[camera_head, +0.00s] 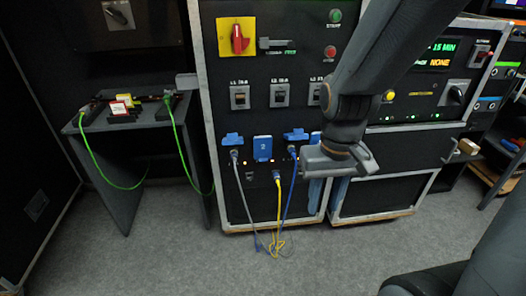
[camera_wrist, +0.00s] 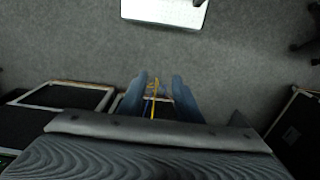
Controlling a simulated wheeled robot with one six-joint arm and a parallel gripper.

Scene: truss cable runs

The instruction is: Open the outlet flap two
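Flap two (camera_head: 263,148) is a blue cover marked "2" on the front of the black cabinet. It hangs flat over its outlet and looks closed. My gripper (camera_head: 325,195) is to the right of it and lower, in front of the cabinet, with its fingers pointing down. In the wrist view my gripper (camera_wrist: 159,82) shows two bluish fingers apart with nothing held between them. Flap two cannot be made out in the wrist view.
Raised blue flaps stand over a grey plug (camera_head: 234,154) and a blue plug (camera_head: 292,151). A yellow cable (camera_head: 278,205) hangs below flap two. Another blue flap (camera_head: 316,137) is partly hidden by my arm.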

